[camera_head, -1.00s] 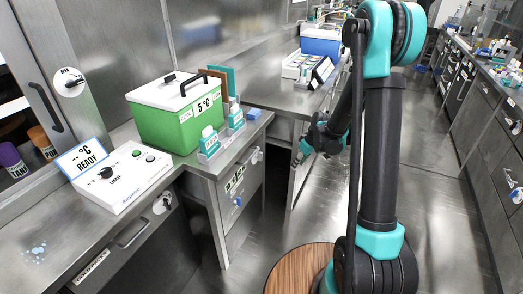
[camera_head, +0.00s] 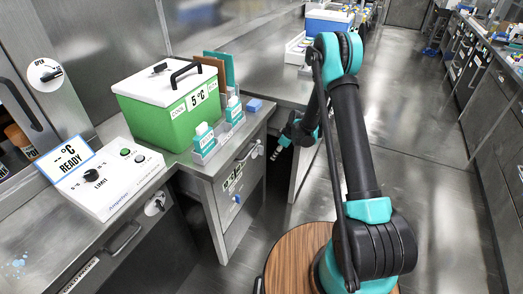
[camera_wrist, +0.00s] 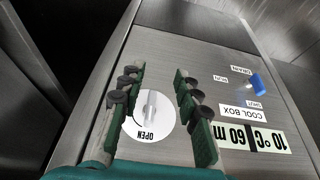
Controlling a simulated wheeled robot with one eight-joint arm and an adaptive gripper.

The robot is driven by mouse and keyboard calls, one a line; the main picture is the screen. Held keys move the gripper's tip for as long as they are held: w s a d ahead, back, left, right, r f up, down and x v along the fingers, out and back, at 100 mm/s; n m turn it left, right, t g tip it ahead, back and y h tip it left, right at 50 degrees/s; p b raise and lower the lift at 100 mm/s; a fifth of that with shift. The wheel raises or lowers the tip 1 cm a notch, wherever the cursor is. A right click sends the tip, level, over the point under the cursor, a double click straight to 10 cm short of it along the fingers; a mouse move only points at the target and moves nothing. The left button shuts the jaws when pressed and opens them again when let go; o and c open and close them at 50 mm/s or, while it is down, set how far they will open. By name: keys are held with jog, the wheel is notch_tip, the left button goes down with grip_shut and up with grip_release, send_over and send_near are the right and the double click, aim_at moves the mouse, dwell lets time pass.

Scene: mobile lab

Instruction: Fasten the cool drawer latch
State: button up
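The cool drawer front (camera_head: 222,214) is a steel panel below the counter with the green cool box. Its latch is a white round dial with a raised bar, near the panel's upper right (camera_head: 256,151). In the wrist view the latch (camera_wrist: 150,116) shows the word OPEN, upside down in the picture. My gripper (camera_wrist: 160,78) is open and empty, its dark green fingers with black pads on either side of the latch in that view. Whether they touch it I cannot tell. In the head view my gripper (camera_head: 276,154) is just right of the drawer.
A blue valve handle (camera_wrist: 257,84) with RUN, DRAIN and SHUT labels sits on the same panel, beside a "10°C 60 m" label (camera_wrist: 250,137). The green cool box (camera_head: 168,112) and a white control box reading READY (camera_head: 115,190) stand on the counter. The aisle floor (camera_head: 440,215) is clear.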

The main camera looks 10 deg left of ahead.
aim_at(261, 150)
jog(key=w+a, duration=0.1)
jog(key=a, duration=0.3)
jog(key=w+a, duration=0.1)
jog(key=a, duration=0.2)
jog(key=shift+w, duration=0.3)
jog(key=shift+w+a+f, duration=0.1)
jog(key=shift+a+f, duration=0.3)
jog(key=shift+f, duration=0.15)
grip_shut()
